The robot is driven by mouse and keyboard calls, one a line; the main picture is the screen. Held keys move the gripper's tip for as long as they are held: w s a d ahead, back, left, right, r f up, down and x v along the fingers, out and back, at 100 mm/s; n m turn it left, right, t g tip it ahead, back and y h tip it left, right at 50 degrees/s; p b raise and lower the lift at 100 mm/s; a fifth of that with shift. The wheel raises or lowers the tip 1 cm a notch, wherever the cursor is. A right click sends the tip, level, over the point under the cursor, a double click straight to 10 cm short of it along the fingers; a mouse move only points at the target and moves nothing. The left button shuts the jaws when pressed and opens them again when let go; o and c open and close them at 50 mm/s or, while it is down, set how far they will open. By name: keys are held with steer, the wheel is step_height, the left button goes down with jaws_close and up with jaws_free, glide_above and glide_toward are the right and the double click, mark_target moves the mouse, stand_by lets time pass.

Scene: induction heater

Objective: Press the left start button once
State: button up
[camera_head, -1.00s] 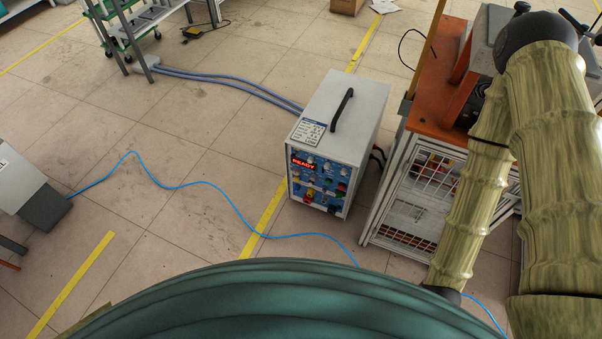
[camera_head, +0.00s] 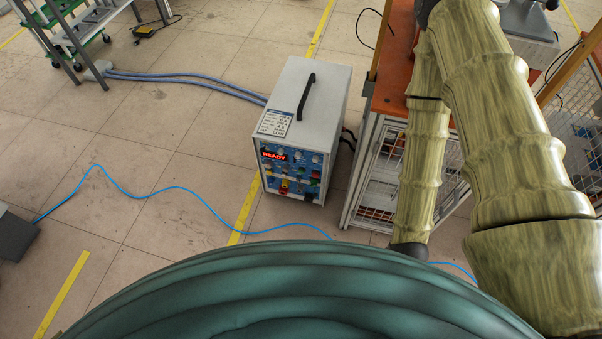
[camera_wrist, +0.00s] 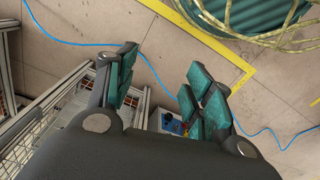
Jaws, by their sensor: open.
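The induction heater (camera_head: 297,123) is a light grey box with a black top handle, standing on the floor. Its blue front panel (camera_head: 290,172) carries a red "READY" display and several small coloured buttons and knobs; I cannot single out the left start button at this size. In the wrist view, part of the blue panel (camera_wrist: 172,124) shows low between the fingers, largely hidden by my gripper. My gripper (camera_wrist: 160,85) is open, with teal pads and nothing between them. It is apart from the panel.
An orange-topped bench with a wire-mesh side (camera_head: 381,185) stands close to the right of the heater. A blue cable (camera_head: 190,190) crosses the floor in front.

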jaws_close()
stand_by(1.2)
